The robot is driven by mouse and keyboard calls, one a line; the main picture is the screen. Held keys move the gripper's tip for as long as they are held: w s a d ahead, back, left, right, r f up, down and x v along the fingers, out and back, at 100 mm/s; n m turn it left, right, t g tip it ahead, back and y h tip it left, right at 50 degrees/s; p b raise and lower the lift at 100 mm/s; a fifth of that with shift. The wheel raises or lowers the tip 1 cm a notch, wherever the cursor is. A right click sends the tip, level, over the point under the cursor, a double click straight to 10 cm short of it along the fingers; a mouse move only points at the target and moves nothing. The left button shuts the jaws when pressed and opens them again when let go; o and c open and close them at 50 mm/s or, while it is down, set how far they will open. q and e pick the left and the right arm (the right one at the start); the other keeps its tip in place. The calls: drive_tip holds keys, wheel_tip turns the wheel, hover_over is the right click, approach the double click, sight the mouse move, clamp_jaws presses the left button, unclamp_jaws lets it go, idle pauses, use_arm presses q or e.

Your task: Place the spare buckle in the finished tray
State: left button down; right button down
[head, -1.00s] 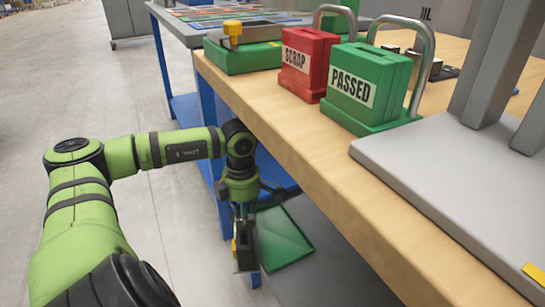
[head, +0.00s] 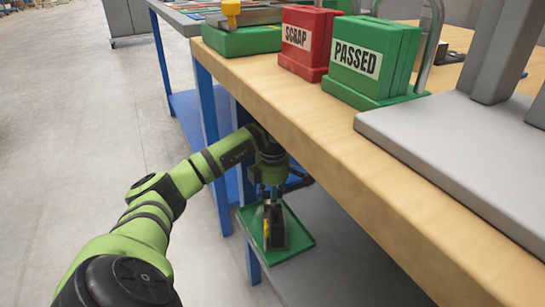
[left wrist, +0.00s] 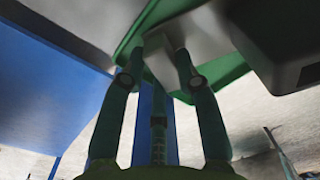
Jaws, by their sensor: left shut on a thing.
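My left gripper (head: 271,196) reaches down beside the bench edge and is shut on the spare buckle (head: 276,238), a grey-black piece with a yellow part. The green tray (head: 300,243) lies below, under the bench top, and the buckle appears over it in the head view. I cannot tell whether the buckle touches the tray. My right gripper is not in view.
The wooden bench top (head: 300,130) overhangs close to my left arm. A grey lower shelf (head: 335,270) extends right of the tray. The red SCRAP block (head: 305,42) and green PASSED block (head: 372,62) stand on the bench. A blue leg (head: 205,110) stands behind my arm.

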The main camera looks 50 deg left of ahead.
use_arm(q)
drive_tip(key=shift+f, duration=0.1)
drive_tip(key=c, duration=0.9)
unclamp_jaws()
